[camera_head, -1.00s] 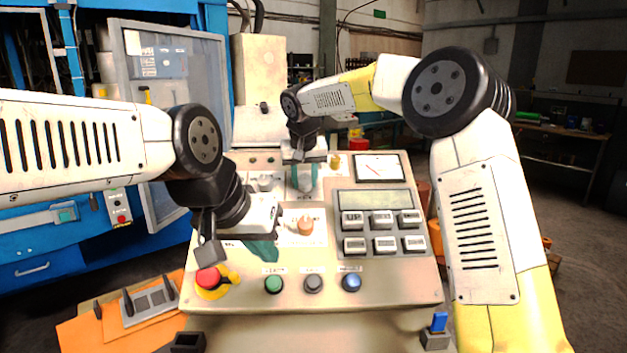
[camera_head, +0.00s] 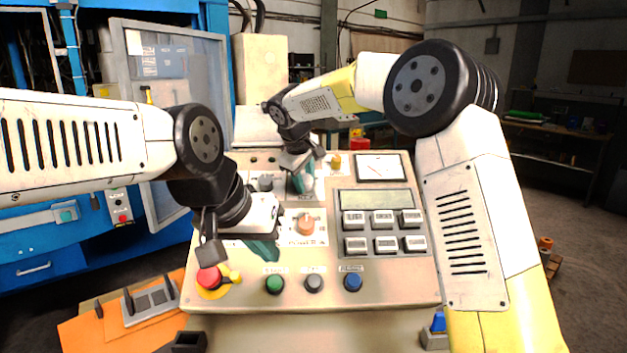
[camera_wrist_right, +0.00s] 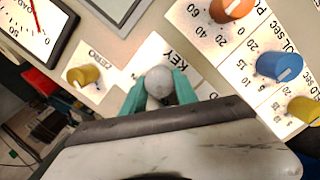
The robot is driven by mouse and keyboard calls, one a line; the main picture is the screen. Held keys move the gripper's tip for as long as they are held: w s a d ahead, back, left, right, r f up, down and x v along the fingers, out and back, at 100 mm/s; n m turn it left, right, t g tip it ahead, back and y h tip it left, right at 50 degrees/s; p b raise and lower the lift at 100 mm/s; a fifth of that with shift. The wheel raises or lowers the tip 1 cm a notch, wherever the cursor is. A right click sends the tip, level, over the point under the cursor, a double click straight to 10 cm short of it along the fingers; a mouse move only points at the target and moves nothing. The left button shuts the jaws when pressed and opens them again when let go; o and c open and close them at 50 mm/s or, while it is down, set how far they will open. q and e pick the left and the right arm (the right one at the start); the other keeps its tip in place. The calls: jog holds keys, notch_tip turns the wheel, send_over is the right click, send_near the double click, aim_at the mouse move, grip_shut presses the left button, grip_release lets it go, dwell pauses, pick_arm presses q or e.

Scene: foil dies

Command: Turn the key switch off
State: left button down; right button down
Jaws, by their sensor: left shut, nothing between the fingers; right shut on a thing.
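The key switch (camera_wrist_right: 158,81) shows in the right wrist view as a round grey-white knob beside the printed word KEY. In the head view the key switch (camera_head: 307,183) is partly hidden by my right gripper at the upper middle of the sloping panel. My right gripper (camera_head: 301,182) is shut on it, with a teal finger on each side of the knob in the right wrist view (camera_wrist_right: 158,90). My left gripper (camera_head: 264,249) is shut and empty, over the panel's left part, left of the orange power knob.
The panel (camera_head: 400,285) has an orange power knob (camera_head: 306,224), a red emergency button (camera_head: 209,278), green, grey and blue buttons along the front, white keys under a display (camera_head: 375,200), and a yellow knob (camera_wrist_right: 84,75) near the key switch. An orange mat (camera_head: 85,333) lies at lower left.

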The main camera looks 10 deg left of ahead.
jog(key=shift+n, duration=0.7)
jog(key=c, duration=0.9)
grip_release()
jog(key=shift+c, duration=0.2)
jog(key=v, duration=0.7)
jog(key=shift+s+r, duration=0.25)
jog(key=shift+r, duration=0.05)
